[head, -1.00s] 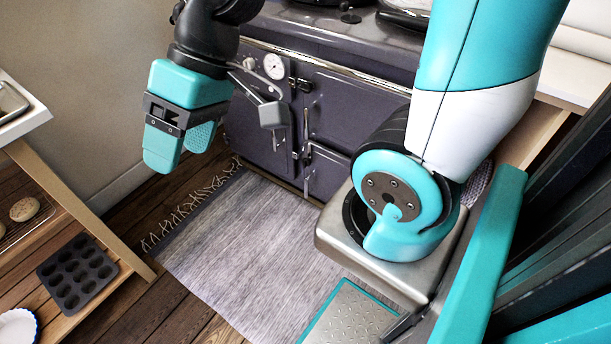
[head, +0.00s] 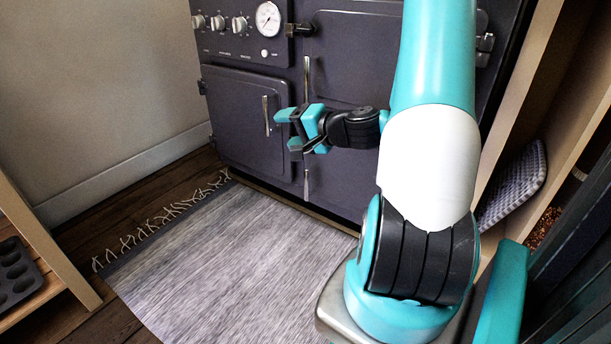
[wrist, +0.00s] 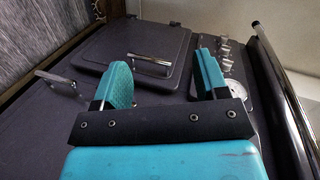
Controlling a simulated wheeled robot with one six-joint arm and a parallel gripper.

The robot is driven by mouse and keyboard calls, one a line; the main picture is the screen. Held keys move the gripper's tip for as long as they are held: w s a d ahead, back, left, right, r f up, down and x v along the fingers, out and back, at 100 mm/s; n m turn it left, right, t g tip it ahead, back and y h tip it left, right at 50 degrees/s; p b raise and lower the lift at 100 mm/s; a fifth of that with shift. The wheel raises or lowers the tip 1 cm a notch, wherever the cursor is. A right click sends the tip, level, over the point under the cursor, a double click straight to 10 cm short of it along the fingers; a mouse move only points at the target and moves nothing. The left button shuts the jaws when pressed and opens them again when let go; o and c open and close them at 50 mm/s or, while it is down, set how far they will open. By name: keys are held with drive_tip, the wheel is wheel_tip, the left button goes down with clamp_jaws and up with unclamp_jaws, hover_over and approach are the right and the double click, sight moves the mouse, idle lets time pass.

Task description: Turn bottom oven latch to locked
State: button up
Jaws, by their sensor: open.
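The dark oven front shows in both current views. The lower chrome latch bar (head: 306,182), likely the bottom oven latch, hangs near vertical on the right-hand lower door. It also shows at the left in the wrist view (wrist: 57,82). A second chrome bar (head: 306,78) stands upright above it, its lower part close behind my gripper. My gripper (head: 288,130) is open and empty in front of the oven, above the lower bar. In the wrist view its two teal fingers (wrist: 165,65) are spread, with nothing between them. I cannot tell whether the latch is locked.
The left oven door (head: 245,118) has its own chrome handle (head: 265,116). Knobs (head: 218,22) and a gauge (head: 267,19) sit above it. A chrome rail (wrist: 285,90) runs along the oven's upper front. A grey rug (head: 225,265) covers the floor before the oven.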

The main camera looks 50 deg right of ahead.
drive_tip(key=s+d+f+m+h+b, duration=0.7)
drive_tip(key=d+f, duration=0.4)
drive_tip(key=f, duration=0.1)
drive_tip(key=b+x, duration=0.2)
drive_tip(key=x, duration=1.5)
drive_tip(key=shift+w+d+f+b, duration=0.15)
drive_tip(key=shift+d+b, duration=0.1)
drive_tip(key=shift+b, duration=0.15)
drive_tip(key=c, duration=1.2)
drive_tip(key=shift+p, duration=0.35)
